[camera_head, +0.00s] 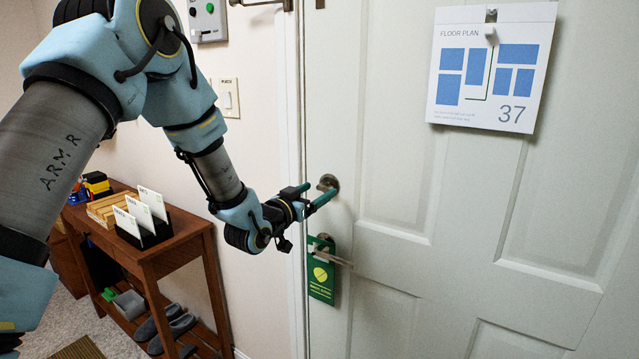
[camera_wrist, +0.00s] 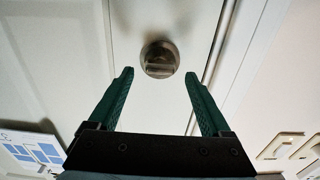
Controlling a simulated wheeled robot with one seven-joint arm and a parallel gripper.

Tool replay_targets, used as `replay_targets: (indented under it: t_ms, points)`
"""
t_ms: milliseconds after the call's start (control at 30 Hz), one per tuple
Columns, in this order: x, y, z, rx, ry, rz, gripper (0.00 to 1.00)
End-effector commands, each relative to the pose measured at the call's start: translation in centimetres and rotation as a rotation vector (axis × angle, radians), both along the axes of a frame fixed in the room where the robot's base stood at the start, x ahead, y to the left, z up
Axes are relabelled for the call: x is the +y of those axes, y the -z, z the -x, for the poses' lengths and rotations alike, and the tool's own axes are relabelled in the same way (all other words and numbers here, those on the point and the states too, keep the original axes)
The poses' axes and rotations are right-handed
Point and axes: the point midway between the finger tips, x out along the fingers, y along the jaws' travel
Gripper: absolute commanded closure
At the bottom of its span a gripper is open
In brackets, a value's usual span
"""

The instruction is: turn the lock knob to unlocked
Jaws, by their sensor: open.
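The lock knob (camera_head: 328,182) is a small round metal thumb-turn on the white door (camera_head: 390,190), above the door handle (camera_head: 338,260). In the wrist view the lock knob (camera_wrist: 159,59) shows a round plate with a raised grip bar that lies roughly crosswise in that picture. My gripper (camera_head: 311,195) is open, its green fingers pointing at the door close to the knob. In the wrist view my gripper (camera_wrist: 160,88) has one finger on either side, with the knob a little beyond the fingertips and between them. I cannot tell whether a finger touches it.
A green hanger tag (camera_head: 321,281) hangs from the door handle. A floor plan sheet (camera_head: 491,68) is on the door at the upper right. A wooden side table (camera_head: 170,256) with a card holder stands at the left. A light switch (camera_head: 228,99) is on the wall.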

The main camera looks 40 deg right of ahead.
Motion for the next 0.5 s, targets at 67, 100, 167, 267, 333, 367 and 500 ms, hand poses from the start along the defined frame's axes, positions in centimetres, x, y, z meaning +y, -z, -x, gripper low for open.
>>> replay_targets:
  t_ms: [67,100,167,267,333,367,500]
  points:
    - [-1.0,-0.2,-0.3,0.0,0.0,-0.001,0.18]
    - [-1.3,-0.1,-0.4,0.0,0.0,-0.001,0.18]
    - [-1.8,-0.1,-0.5,0.0,0.0,0.0,0.18]
    - [-2.2,0.0,-0.6,0.0,0.0,-0.001,0.18]
    - [-2.3,0.0,-0.6,0.0,0.0,-0.001,0.18]
    - [-2.3,0.0,-0.6,0.0,0.0,-0.001,0.18]
    - [-2.3,0.0,-0.6,0.0,-0.001,-0.001,0.18]
